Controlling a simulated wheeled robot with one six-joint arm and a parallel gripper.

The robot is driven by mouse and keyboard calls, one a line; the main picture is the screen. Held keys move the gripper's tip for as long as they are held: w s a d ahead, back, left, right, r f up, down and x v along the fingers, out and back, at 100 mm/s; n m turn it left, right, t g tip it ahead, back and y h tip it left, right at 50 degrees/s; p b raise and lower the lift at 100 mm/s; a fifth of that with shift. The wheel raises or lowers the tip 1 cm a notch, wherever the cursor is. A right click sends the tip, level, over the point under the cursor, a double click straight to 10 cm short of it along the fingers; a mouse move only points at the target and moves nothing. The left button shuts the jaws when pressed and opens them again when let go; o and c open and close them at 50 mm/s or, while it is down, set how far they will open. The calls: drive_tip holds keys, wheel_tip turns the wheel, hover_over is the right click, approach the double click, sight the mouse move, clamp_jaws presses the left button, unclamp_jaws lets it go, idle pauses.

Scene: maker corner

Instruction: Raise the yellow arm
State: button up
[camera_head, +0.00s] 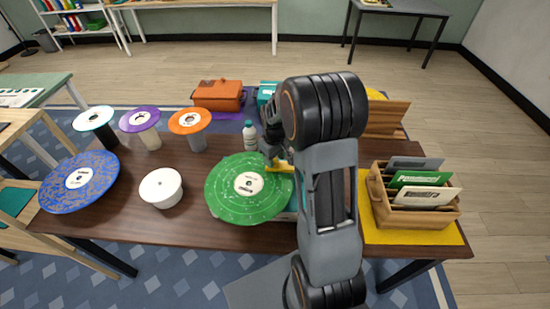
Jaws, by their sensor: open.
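A small yellow arm (281,167) shows at the right edge of a green record (235,205), which lies on a player mostly hidden beneath it. My gripper (277,158) is at the yellow arm, just behind and above it. Its jaws are open, but the fingertips are small and partly hidden by my own arm. I cannot tell whether they touch the yellow arm. The far end of the yellow arm is hidden behind my arm.
On the dark table (200,226) stand a white bottle (250,136), a white round container (161,188), a blue record (79,182) and several small discs on stands. A wooden crate (412,216) of sleeves sits on a yellow mat (385,236) at right. An orange case (218,95) is behind.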

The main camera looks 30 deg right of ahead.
drive_tip(key=shift+f, duration=0.25)
drive_tip(key=shift+c, duration=0.4)
clamp_jaws()
